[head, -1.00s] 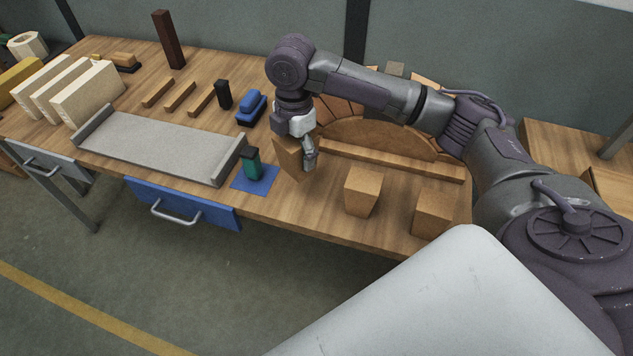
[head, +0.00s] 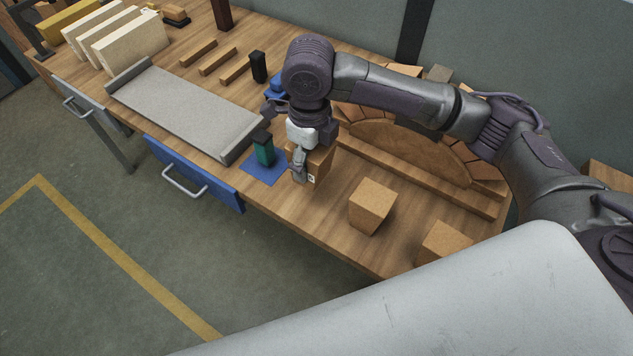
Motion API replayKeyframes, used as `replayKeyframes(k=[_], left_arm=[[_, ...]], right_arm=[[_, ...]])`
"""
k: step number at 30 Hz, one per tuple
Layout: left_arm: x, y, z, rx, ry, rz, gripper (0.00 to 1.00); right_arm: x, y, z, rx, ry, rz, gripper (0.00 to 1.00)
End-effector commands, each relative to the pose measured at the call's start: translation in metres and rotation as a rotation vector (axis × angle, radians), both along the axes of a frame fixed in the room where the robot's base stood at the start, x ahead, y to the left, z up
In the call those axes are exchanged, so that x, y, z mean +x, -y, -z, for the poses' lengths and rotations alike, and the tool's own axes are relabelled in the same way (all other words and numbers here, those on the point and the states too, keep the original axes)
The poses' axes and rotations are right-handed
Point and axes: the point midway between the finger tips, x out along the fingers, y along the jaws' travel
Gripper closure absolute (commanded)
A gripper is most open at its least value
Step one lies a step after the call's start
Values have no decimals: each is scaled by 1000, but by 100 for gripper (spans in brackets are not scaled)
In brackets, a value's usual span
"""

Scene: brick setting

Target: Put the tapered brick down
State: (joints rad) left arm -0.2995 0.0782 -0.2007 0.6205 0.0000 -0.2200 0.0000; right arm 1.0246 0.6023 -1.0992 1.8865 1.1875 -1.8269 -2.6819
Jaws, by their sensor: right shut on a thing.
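My right gripper (head: 306,172) points down over the front part of the wooden bench. It is shut on a tapered brick (head: 322,162), light brown and partly hidden behind the fingers. I cannot tell whether the held brick touches the bench top. Two other tapered bricks stand to the right, one in the middle (head: 371,205) and one near the bench's right end (head: 444,243). My left gripper does not show.
A blue mat (head: 262,171) with a green and black object (head: 263,147) lies just left of the gripper. An arch form (head: 410,150) with bricks around it stands behind. A grey tray (head: 185,108) is further left. Bare bench top (head: 335,212) shows in front.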

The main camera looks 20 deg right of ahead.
Motion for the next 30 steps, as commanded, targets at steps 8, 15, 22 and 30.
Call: replayKeyframes(k=[8,15,22,30], left_arm=[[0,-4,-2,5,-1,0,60],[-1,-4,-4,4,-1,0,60],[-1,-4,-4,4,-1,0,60],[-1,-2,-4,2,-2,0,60]], right_arm=[[0,0,37,1,-1,4,87],[0,1,66,-1,-2,7,87],[1,1,75,0,2,5,87],[0,1,75,0,0,6,3]])
